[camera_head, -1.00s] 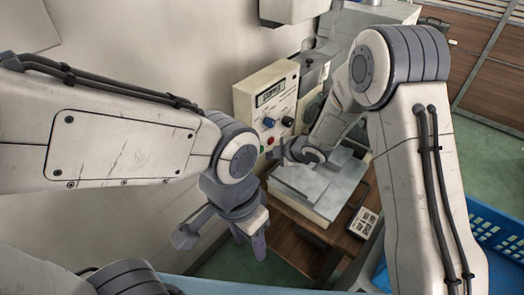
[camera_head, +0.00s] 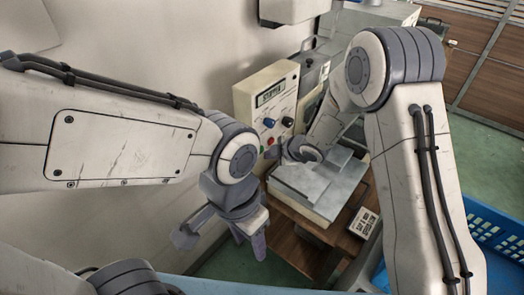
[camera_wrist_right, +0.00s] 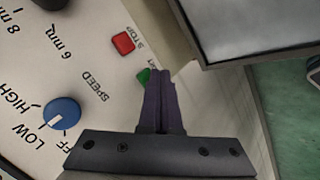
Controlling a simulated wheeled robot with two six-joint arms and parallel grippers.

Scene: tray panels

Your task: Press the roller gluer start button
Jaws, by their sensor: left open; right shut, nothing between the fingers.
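The roller gluer's control box (camera_head: 250,97) stands against the wall, with a display and knobs on its cream face. In the right wrist view, the green start button (camera_wrist_right: 142,78) is partly hidden behind my right fingertips. The red stop button (camera_wrist_right: 123,42) is beside it, fully visible. My right gripper (camera_wrist_right: 161,74) is shut and empty, its tips at the green button's edge in the picture; I cannot tell whether they touch. In the head view, my right gripper (camera_head: 273,151) is small beside the panel's lower part. My left gripper (camera_head: 221,243) is open and empty, lower left of the machine.
A blue speed knob (camera_wrist_right: 61,113) is on the panel. The gluer's grey metal plate (camera_head: 320,185) lies in front of the box, on a wooden table (camera_head: 297,238). A blue crate (camera_head: 497,235) is at right.

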